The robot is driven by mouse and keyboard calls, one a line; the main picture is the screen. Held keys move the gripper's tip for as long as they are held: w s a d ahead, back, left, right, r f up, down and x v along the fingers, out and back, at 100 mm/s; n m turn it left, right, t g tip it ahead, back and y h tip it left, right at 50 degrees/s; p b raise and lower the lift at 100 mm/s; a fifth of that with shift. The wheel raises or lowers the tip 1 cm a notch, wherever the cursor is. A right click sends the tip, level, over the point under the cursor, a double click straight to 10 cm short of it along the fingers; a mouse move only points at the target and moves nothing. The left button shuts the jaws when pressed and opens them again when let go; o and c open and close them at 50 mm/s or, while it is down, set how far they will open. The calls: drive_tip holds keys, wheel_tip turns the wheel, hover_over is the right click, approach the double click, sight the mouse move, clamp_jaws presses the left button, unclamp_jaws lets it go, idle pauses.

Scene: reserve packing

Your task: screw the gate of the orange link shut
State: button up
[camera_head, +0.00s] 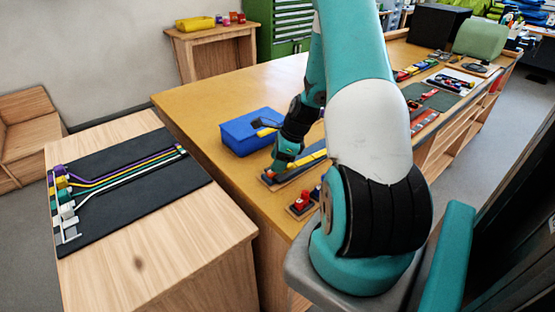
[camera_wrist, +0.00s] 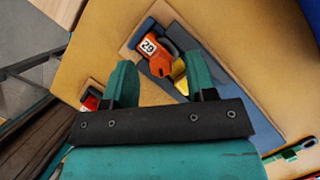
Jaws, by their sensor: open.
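The orange link (camera_wrist: 157,48), with a white label that reads "20", lies on a wooden board (camera_wrist: 130,50) with a blue-grey strip in the wrist view. A dark curved piece and a yellow piece (camera_wrist: 182,87) are beside it. My gripper (camera_wrist: 160,68) is open, its two teal fingers either side of the lower part of the orange link. I cannot tell whether they touch it or whether its gate is shut. In the head view my gripper (camera_head: 281,165) points down at the board's near end, and a small orange patch (camera_head: 270,174) shows there.
A blue bin (camera_head: 248,138) stands behind my gripper on the yellow-brown bench (camera_head: 205,105). A small board with a red piece (camera_head: 304,201) lies near the front edge. Other boards lie farther right. A wooden table with a black cord mat (camera_head: 120,205) stands left.

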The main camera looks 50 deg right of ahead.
drive_tip(key=shift+w+a+f, duration=0.1)
drive_tip(key=shift+f, duration=0.3)
drive_tip(key=shift+c, duration=0.4)
